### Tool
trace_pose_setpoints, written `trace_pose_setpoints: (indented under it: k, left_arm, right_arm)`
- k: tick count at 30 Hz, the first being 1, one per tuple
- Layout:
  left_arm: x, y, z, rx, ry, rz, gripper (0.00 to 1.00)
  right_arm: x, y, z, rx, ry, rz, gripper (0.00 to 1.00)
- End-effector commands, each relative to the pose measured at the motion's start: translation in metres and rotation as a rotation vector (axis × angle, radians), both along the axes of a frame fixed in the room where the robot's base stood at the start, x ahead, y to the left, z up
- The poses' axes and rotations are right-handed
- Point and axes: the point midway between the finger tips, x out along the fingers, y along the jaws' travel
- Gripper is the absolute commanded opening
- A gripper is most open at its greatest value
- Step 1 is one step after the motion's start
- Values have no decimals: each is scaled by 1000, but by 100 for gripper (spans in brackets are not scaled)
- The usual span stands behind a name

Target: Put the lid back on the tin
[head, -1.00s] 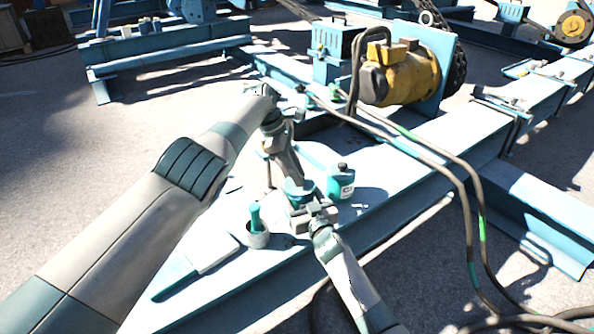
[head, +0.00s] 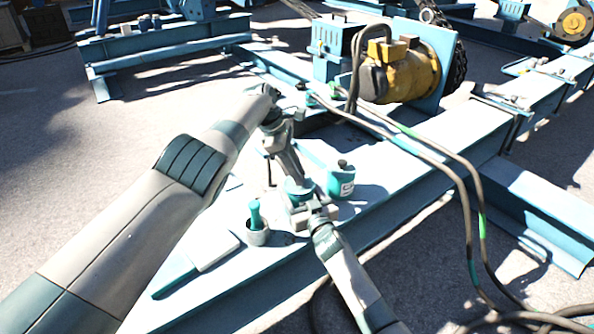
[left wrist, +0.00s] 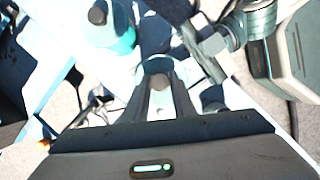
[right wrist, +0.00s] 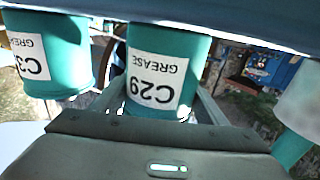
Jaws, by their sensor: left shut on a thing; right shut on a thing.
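A teal grease tin (head: 296,187) stands on the light-blue beam. My right gripper (head: 308,207) is shut on it from the near side. In the right wrist view this tin (right wrist: 168,62) sits between the fingers, its "C29 GREASE" label upside down. My left gripper (head: 291,176) points down over the tin. In the left wrist view its fingers (left wrist: 160,88) are shut on the lid's brown knob (left wrist: 159,80). The lid's rim is mostly hidden, so I cannot tell whether it touches the tin.
A second teal tin (head: 341,184), with a dark knob on top, stands close at the right. Dark cables (head: 440,150) cross the beam at right; a yellow motor (head: 402,75) stands behind.

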Motion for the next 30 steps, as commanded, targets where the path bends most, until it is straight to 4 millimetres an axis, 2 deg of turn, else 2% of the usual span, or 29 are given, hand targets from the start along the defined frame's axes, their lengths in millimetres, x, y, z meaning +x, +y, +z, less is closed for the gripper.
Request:
trace_pose_setpoints:
  k: [11,12,14,15,30]
  left_arm:
    - [-1,0,-6,0,1,-1,2]
    - [-1,0,-6,0,1,-1,28]
    - [-1,0,-6,1,0,-1,42]
    - [-1,0,-6,1,0,-1,45]
    - [0,1,-2,-1,1,-1,45]
  right_arm:
    - [0,0,0,0,1,0,27]
    - [0,0,0,0,1,0,27]
    - [0,0,0,0,1,0,27]
    - [0,0,0,0,1,0,27]
    - [0,0,0,0,1,-1,27]
